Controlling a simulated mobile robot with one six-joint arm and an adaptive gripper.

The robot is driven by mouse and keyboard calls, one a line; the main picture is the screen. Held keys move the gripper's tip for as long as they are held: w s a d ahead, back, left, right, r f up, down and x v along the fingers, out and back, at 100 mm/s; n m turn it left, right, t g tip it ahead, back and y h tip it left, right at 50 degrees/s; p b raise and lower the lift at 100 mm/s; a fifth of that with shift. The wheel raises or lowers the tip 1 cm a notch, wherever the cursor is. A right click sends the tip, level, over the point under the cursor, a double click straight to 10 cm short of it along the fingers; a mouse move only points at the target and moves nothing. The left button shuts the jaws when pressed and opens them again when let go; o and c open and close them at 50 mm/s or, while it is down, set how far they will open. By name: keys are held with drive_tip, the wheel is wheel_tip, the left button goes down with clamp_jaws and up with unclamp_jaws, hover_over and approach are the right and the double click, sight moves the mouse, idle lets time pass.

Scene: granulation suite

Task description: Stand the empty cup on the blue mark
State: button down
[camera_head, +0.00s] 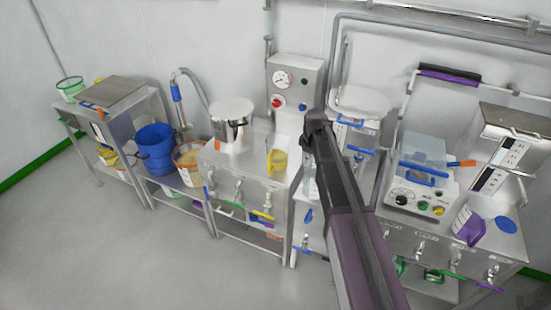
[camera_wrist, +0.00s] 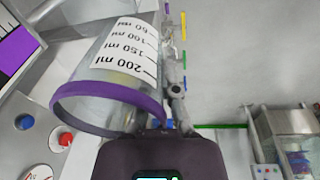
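A clear cup with a purple rim and a white scale label (camera_wrist: 110,60) looms close in the wrist view, lying slanted in the picture. I see no contents through its wall. The body of my gripper (camera_wrist: 160,140) is right beside its rim. The fingers are hidden, so I cannot tell whether they hold it. In the head view my arm hides the gripper. The blue mark (camera_head: 505,224) is a round patch on the right bench.
A gauge box (camera_head: 296,85) rises behind the middle bench, left of my arm. A boxy device with a clear cover (camera_head: 422,178) and a tall steel unit (camera_head: 505,150) crowd the right bench. Valves line the bench fronts.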

drive_tip(key=shift+a, duration=0.25)
drive_tip(key=a+n, duration=0.1)
drive_tip(key=n, duration=0.3)
drive_tip(key=s+a+f+n+b, duration=0.1)
drive_tip(key=a+n, duration=0.1)
drive_tip(key=n, duration=0.2)
drive_tip(key=a+n+g, duration=0.1)
drive_tip(key=a+n, duration=0.1)
drive_tip(key=n, duration=0.1)
drive_tip(key=shift+s+a+f+n+y+b, duration=0.2)
drive_tip(key=shift+s+f+n+y+b, duration=0.1)
drive_tip(key=shift+s+f+n+b, duration=0.1)
drive_tip(key=shift+a, duration=0.1)
